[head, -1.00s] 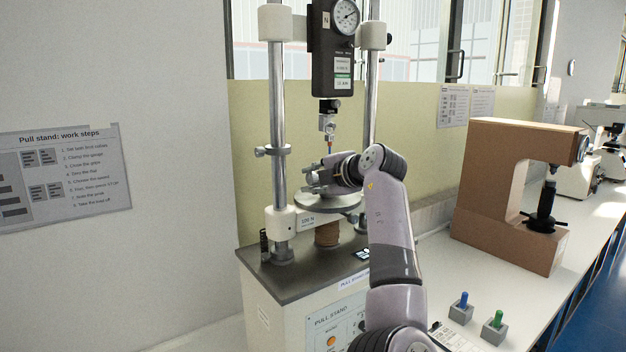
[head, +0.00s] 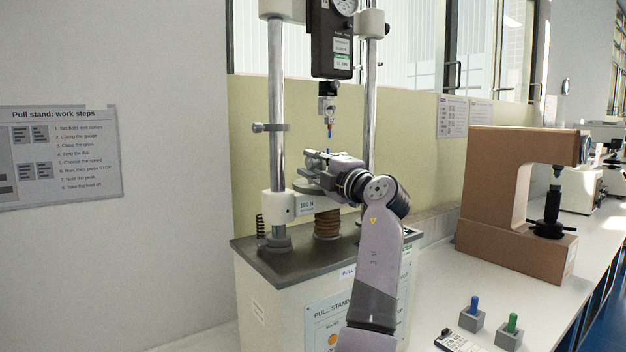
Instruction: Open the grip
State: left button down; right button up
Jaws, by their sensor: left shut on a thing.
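The pull stand (head: 262,300) has a black gauge (head: 331,45) at its top. My left gripper (head: 322,163) is below that piece, at the round plate (head: 308,187) on the crosshead. It is shut on a small part there, which seems to be the lower grip. The fingers and wrist hide most of this part. A small blue tip shows just above the fingers. My right gripper is out of view.
Two chrome columns (head: 276,90) flank the grips. A brown C-shaped tester (head: 490,190) stands to the right. Blue (head: 473,312) and green (head: 510,330) handled pieces sit on the bench in front. A work-steps sign (head: 60,155) hangs left. The bench between stand and tester is mostly clear.

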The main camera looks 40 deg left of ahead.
pick_arm(q)
jog(key=shift+f, duration=0.1)
jog(key=c, duration=1.3)
grip_release()
